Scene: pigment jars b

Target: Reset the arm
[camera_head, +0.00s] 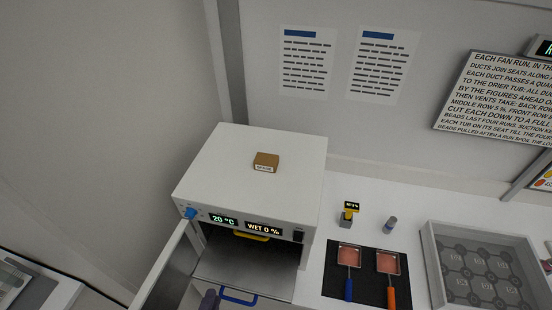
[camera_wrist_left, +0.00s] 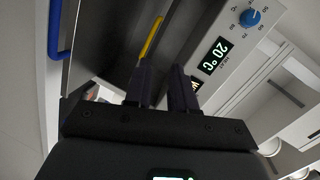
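My left gripper (camera_head: 209,298) is at the bottom edge of the head view, in front of the open white drier (camera_head: 235,165) and beside a blue handle (camera_head: 238,297). In the left wrist view, its two dark fingers (camera_wrist_left: 163,82) stand apart with nothing seen between them. They point toward the drier's front, where a yellow bar (camera_wrist_left: 150,42) and the 20 °C display (camera_wrist_left: 213,55) show. Most of the left arm is out of the head view. My right gripper is in neither view.
A brown box (camera_head: 265,162) sits on the drier. To the right, a black mat (camera_head: 366,262) holds two square pans with blue and orange handles. A grey tray (camera_head: 432,265) stands farther right. A small grey jar (camera_head: 390,224) and a yellow-topped item (camera_head: 348,214) stand behind the mat.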

